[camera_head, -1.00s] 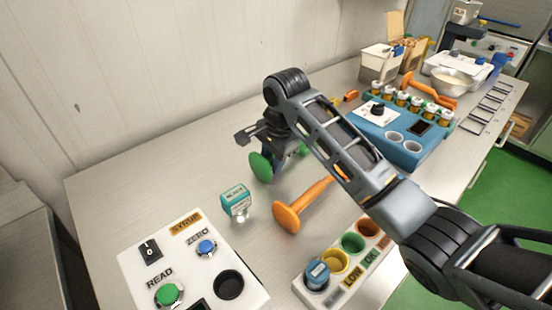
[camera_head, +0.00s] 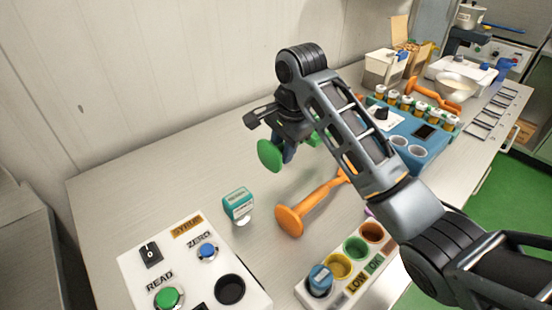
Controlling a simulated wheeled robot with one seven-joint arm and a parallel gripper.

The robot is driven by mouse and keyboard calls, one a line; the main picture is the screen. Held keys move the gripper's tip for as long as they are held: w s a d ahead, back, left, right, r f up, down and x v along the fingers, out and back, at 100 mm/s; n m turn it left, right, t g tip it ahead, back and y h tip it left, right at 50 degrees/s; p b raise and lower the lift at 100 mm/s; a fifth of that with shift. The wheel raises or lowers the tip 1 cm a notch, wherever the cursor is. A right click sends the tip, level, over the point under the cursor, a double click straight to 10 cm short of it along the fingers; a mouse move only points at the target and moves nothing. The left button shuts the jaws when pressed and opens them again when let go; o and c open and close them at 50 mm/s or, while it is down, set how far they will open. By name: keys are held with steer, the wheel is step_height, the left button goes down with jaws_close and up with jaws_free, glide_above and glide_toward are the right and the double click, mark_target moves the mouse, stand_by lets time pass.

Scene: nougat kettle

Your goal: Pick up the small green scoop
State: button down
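The small green scoop (camera_head: 270,155) is in the middle of the head view, with its round end facing me at the left of my gripper. Another green part of it shows to the right of the fingers. My gripper (camera_head: 289,150) points down and is shut on the green scoop's handle. It appears to hold the scoop a little above the table. The arm and fingers hide the middle of the handle.
A larger orange scoop (camera_head: 290,220) lies just in front, partly behind my arm. A white button panel (camera_head: 190,262) and a coloured-well rack (camera_head: 340,266) are in front. A blue station (camera_head: 412,146) stands right. The back-left table (camera_head: 150,160) is clear.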

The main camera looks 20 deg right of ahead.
steer(key=s+d+r+p, duration=0.3)
steer(key=s+d+r, duration=0.3)
steer(key=r, duration=0.5)
steer(key=shift+s+d, duration=0.4)
steer(key=shift+s, duration=0.3)
steer(key=shift+a, duration=0.1)
